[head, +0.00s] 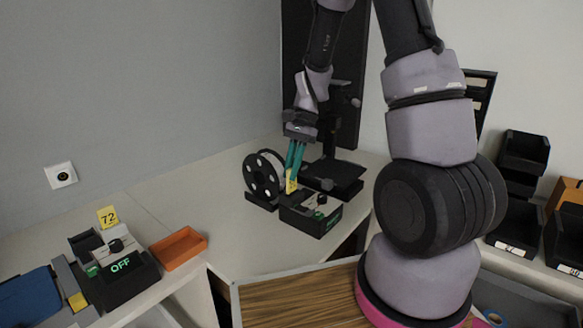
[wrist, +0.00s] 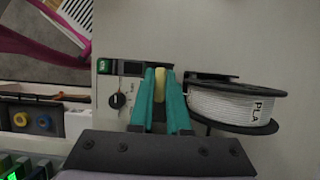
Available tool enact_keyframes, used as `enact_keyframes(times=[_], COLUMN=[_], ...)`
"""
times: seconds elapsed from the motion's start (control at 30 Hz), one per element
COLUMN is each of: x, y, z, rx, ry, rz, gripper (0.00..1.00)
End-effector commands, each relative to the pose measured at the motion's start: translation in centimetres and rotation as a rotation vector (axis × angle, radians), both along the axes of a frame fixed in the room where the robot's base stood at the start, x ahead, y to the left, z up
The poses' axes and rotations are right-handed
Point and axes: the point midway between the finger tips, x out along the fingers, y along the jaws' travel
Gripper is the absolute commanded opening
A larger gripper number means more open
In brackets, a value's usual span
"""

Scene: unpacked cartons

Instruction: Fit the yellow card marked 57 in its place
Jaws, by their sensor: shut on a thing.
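My gripper (head: 292,174) is shut on a yellow card (head: 291,187), holding it just above or at the back of a small black device (head: 313,219) with a dial on top. In the wrist view the teal fingers of my gripper (wrist: 160,75) pinch the yellow card (wrist: 159,84) from both sides. The card is seen nearly edge-on, so its number cannot be read. The device (wrist: 121,100), with its dial and a green display, lies left of the fingers. Whether the card touches the device or sits in a slot is hidden by the fingers.
A white PLA spool (head: 265,177) on a black stand is close beside the gripper; it also shows in the wrist view (wrist: 232,105). A similar device (head: 125,281) reading OFF has a yellow card marked 72 (head: 107,217). An orange tray (head: 179,249) lies beside it.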

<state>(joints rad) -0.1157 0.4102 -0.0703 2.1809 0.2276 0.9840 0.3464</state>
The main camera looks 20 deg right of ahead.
Motion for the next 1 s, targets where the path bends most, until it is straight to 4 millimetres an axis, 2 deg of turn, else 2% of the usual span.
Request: enact_keyframes(times=[0.87,0.9,0.97,1.0], x=[0.0,0.0,0.0,0.0], y=[0.0,0.0,0.0,0.0], z=[-2.7,-2.7,-2.7,-2.7], rx=[0.0,-0.001,-0.001,-0.001], ry=[0.0,-0.001,-0.001,-0.001], rz=[0.0,0.0,0.0,0.0], gripper=[0.0,0.19,0.42,0.5])
